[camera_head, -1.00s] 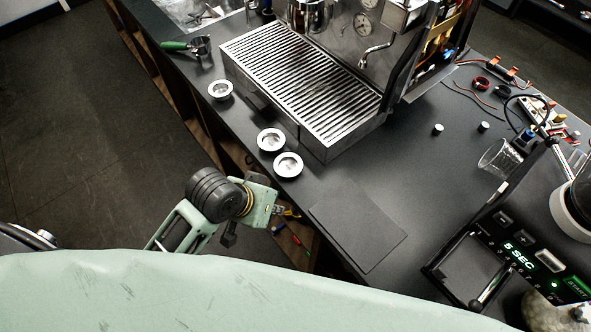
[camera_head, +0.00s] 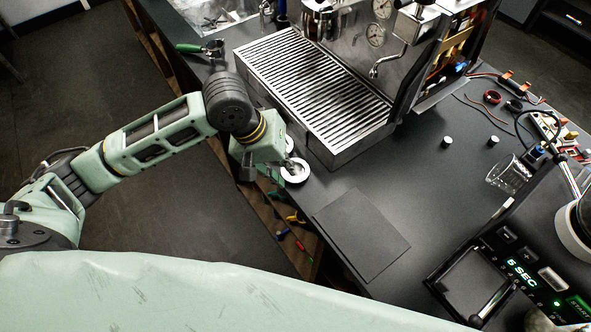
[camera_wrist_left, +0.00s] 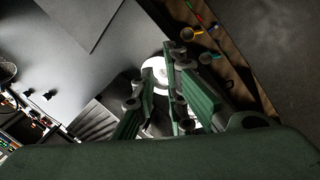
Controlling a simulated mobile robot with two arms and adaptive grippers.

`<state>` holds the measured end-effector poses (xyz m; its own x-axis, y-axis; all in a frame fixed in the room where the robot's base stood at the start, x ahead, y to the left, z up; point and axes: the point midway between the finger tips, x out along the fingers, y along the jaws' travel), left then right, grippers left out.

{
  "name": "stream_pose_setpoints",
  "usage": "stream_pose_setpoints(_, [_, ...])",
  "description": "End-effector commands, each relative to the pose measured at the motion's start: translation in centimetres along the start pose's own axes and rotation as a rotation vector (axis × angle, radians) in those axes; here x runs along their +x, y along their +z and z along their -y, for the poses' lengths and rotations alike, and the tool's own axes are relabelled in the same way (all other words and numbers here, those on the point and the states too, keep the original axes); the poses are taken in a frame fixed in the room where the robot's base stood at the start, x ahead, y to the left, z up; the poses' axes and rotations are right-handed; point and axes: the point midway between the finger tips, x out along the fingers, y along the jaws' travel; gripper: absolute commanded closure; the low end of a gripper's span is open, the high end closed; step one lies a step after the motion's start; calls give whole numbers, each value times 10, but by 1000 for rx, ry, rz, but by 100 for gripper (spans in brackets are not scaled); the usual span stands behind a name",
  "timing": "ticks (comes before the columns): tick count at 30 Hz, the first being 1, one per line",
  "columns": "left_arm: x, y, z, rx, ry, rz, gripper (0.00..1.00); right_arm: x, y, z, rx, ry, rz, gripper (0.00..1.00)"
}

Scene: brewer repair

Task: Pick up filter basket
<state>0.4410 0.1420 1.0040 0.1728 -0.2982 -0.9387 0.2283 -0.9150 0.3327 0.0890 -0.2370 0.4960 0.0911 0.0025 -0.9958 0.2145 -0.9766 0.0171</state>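A round, metal filter basket (camera_head: 295,171) with a bright rim lies on the dark counter near its front edge. A second basket shows only as a sliver behind my left gripper (camera_head: 275,163), and the third seen earlier is hidden by my arm. My left gripper is over the counter edge, close beside the visible basket; its fingertips are mostly hidden in the head view. In the left wrist view its two green fingers (camera_wrist_left: 152,88) are spread apart, with a bright basket (camera_wrist_left: 153,71) beyond and between them. I cannot tell whether they touch it. My right gripper is not in view.
The espresso machine's drip tray (camera_head: 310,95) stands just behind the baskets. A grinder with a lit display (camera_head: 522,272) is at the right.

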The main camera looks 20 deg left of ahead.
Motion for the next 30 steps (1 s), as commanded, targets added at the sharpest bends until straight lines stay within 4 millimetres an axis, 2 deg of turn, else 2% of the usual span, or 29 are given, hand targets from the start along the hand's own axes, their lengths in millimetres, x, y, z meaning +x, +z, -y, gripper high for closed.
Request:
stream_pose_setpoints(1, [-8,-11,6,-49,-18,-2,89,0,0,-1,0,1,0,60])
stream_pose_setpoints(6, [-25,-26,18,-184,-47,13,89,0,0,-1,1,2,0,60])
stream_pose_setpoints(11, [-26,-28,22,-228,-55,20,89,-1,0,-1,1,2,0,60])
stream_pose_setpoints(20, [6,-26,20,-229,-54,22,89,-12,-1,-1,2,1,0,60])
stream_pose_setpoints(24, [28,-24,19,-228,-55,23,89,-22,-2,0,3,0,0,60])
stream_pose_setpoints(30, [48,-24,21,-226,-55,19,89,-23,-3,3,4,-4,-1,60])
